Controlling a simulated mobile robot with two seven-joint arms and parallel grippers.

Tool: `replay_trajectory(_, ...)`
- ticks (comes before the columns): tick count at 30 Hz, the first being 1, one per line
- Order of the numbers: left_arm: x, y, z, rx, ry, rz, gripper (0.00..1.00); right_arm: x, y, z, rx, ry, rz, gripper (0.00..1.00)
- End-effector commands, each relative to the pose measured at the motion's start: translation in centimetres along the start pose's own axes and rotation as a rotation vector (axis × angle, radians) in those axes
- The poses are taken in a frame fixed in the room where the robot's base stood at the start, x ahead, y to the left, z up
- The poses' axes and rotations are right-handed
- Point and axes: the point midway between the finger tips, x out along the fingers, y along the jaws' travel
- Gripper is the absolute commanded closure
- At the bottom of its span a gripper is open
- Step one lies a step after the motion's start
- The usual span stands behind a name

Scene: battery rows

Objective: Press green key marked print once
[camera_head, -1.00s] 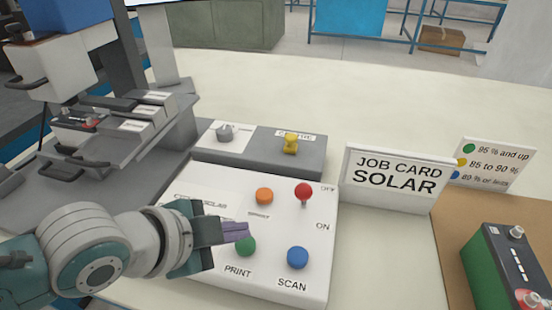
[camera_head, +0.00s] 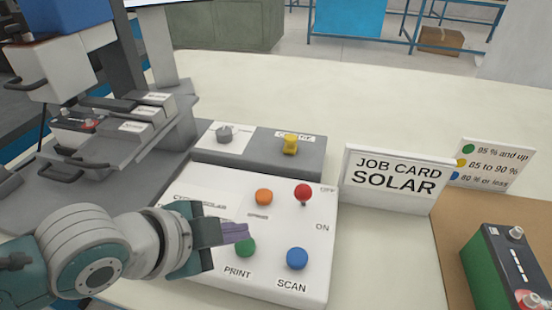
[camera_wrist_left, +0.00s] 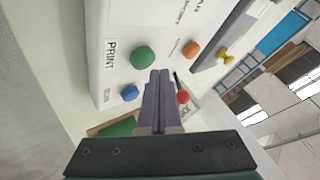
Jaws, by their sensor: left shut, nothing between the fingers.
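The green key (camera_head: 246,248) sits on the white control panel (camera_head: 225,281), above the word PRINT. It also shows in the left wrist view (camera_wrist_left: 143,57) next to the PRINT label. My left gripper (camera_head: 246,231) is shut and empty, with its purple fingertips just above and partly in front of the green key in the head view. In the left wrist view the fingertips (camera_wrist_left: 159,74) lie close beside the green key; I cannot tell whether they touch it. My right gripper is not in view.
The panel also carries a blue key (camera_head: 297,258) marked SCAN, an orange key (camera_head: 264,196) and a red-topped lever (camera_head: 303,194). A grey box with a yellow knob (camera_head: 290,145) stands behind. A job card (camera_head: 393,180) and a battery (camera_head: 497,265) are to the right.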

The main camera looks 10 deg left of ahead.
Motion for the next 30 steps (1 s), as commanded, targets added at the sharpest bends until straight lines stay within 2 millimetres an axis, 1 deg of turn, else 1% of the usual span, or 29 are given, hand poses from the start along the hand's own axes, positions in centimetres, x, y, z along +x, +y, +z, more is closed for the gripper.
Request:
replay_trajectory(5,0.04,0.03,0.03,0.000,0.000,0.000,1.00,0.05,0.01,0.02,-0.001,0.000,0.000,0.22)
replay_trajectory(12,0.61,0.42,0.42,0.001,0.001,-0.001,1.00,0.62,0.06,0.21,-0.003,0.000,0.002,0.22)
replay_trajectory(30,0.78,0.56,0.57,0.000,0.000,0.000,1.00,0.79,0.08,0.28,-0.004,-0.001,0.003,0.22)
